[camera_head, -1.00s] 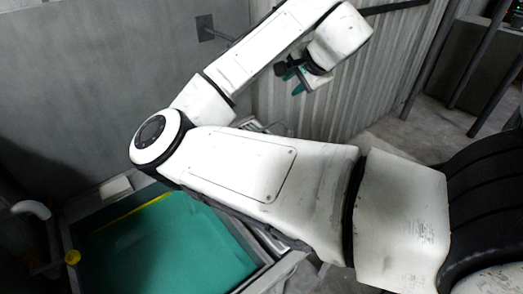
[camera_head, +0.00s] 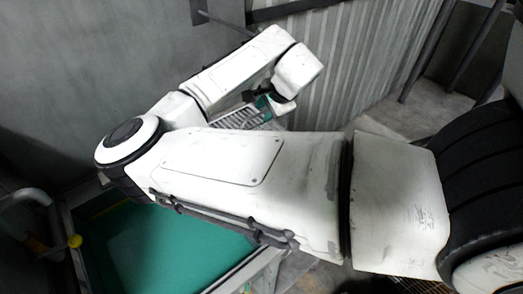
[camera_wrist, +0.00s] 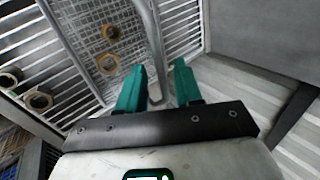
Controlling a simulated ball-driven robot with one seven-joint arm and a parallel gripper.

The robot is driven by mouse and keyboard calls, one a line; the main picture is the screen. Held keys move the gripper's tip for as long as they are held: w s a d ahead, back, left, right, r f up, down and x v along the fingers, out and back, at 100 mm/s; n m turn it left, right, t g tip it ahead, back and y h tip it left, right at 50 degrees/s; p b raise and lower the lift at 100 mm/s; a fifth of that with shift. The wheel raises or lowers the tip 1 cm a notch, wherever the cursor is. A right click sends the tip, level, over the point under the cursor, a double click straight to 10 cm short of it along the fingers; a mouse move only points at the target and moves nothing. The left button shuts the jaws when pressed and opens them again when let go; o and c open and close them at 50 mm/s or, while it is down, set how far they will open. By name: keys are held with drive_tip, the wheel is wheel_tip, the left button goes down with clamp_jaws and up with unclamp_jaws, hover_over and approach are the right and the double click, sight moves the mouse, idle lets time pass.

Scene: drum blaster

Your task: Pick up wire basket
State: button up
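The wire basket (camera_wrist: 92,22) is at the upper left of the wrist view, a pale metal mesh with several brownish rings in it. A bent grey metal bar, which looks like its handle (camera_wrist: 153,50), runs down between my fingertips. My gripper (camera_wrist: 158,85) is open, with one teal finger on each side of the bar; I cannot tell whether either touches it. In the head view my gripper (camera_head: 263,103) is small and partly hidden by my wrist, over a slatted metal rack (camera_head: 238,120). The basket cannot be made out there.
Slatted metal bars surround the mesh in the wrist view. A corrugated metal wall (camera_head: 345,60) stands beside my gripper in the head view, and a grey wall (camera_head: 90,70) is at left. A teal-lined basin (camera_head: 150,245) lies below my arm.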

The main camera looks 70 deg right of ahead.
drive_tip(key=shift+x, duration=1.15)
clamp_jaws()
drive_tip(key=shift+r, duration=0.1)
idle(0.4)
